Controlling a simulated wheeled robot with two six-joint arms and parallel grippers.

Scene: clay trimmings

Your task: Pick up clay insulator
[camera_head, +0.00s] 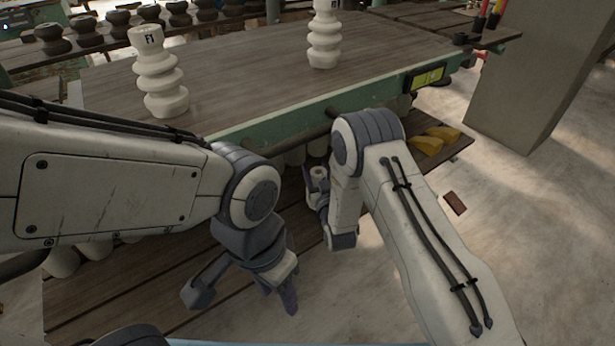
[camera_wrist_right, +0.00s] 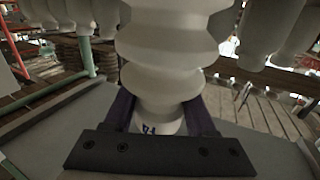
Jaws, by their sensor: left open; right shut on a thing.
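A white ribbed clay insulator (camera_wrist_right: 165,55) fills the middle of the right wrist view, with dark blue marking on its end by the gripper. My right gripper (camera_head: 318,185) is shut on it, below the table's front edge. In the head view the held insulator is mostly hidden; a small pale end shows between the fingers. Two more white ribbed insulators stand upright on the tabletop, one at the left (camera_head: 162,80) and one at the back (camera_head: 323,40). My left gripper (camera_head: 240,298) is open and empty above the lower wooden shelf.
The wooden table (camera_head: 240,75) has a green front edge (camera_head: 290,118). Yellow pieces (camera_head: 435,140) lie on the shelf's right end. A concrete pillar (camera_head: 540,85) stands at the right.

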